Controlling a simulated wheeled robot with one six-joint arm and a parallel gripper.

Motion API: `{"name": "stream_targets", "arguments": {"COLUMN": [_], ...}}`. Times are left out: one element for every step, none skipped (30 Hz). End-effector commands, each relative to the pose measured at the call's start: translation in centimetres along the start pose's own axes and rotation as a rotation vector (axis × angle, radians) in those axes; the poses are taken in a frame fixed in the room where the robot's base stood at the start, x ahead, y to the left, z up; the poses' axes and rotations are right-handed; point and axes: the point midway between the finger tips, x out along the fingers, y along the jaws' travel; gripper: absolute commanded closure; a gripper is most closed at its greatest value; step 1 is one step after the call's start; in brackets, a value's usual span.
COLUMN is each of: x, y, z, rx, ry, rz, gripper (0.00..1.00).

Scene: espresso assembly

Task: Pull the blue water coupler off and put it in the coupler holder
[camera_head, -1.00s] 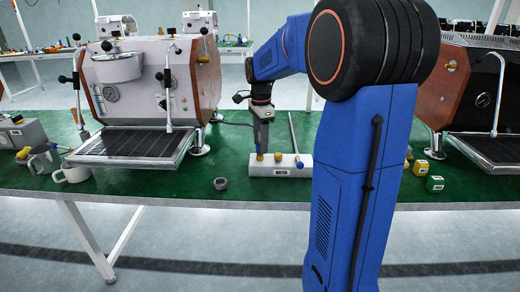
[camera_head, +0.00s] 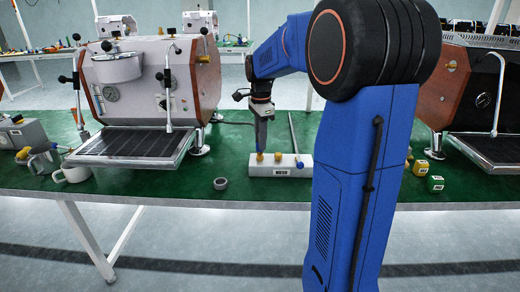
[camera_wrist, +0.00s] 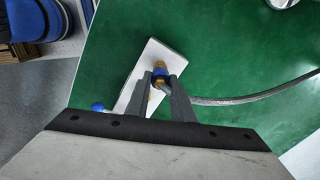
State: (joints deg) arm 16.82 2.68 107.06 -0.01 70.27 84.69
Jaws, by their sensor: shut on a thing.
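My gripper (camera_head: 261,148) points down over the left end of a white block labelled WATER (camera_head: 282,173) on the green table. In the wrist view my gripper (camera_wrist: 160,80) is shut on the blue coupler (camera_wrist: 160,72), which has brass parts above and below the blue. A grey braided hose (camera_wrist: 245,98) runs from beside the fingers to the right. The coupler sits over the white block (camera_wrist: 166,52); whether it is still seated there I cannot tell. The block also carries another brass fitting (camera_head: 278,157) and a blue-ended valve handle (camera_head: 299,164). I cannot single out the coupler holder.
A silver espresso machine (camera_head: 145,85) with a drip tray (camera_head: 135,143) stands left. A dark espresso machine (camera_head: 485,95) stands right. A grey ring (camera_head: 220,184) lies near the front edge.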

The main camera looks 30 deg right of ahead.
Motion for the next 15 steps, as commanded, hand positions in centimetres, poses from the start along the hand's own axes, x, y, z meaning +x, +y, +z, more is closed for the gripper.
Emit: {"name": "stream_targets", "arguments": {"x": [-0.08,-0.12,-0.17,-0.21,-0.24,-0.29,-0.33,-0.37,-0.42,-0.45,-0.49,-0.53,-0.57,-0.61,-0.65], "y": [-0.01,-0.01,-0.01,-0.01,-0.01,0.0,0.0,-0.01,-0.01,-0.01,-0.01,-0.01,-0.01,-0.01,-0.01], "z": [0.0,0.0,0.0,0.0,0.0,0.0,0.0,0.0,0.0,0.0,0.0,0.0,0.0,0.0,0.0], "rx": [0.0,0.0,0.0,0.0,0.0,0.0,0.0,0.0,0.0,0.0,0.0,0.0,0.0,0.0,0.0], "ry": [0.0,0.0,0.0,0.0,0.0,0.0,0.0,0.0,0.0,0.0,0.0,0.0,0.0,0.0,0.0], "rz": [0.0,0.0,0.0,0.0,0.0,0.0,0.0,0.0,0.0,0.0,0.0,0.0,0.0,0.0,0.0], "gripper": [1.0,1.0,1.0,1.0,1.0,1.0,1.0,1.0,1.0,1.0,1.0,1.0,1.0,1.0,1.0]}}
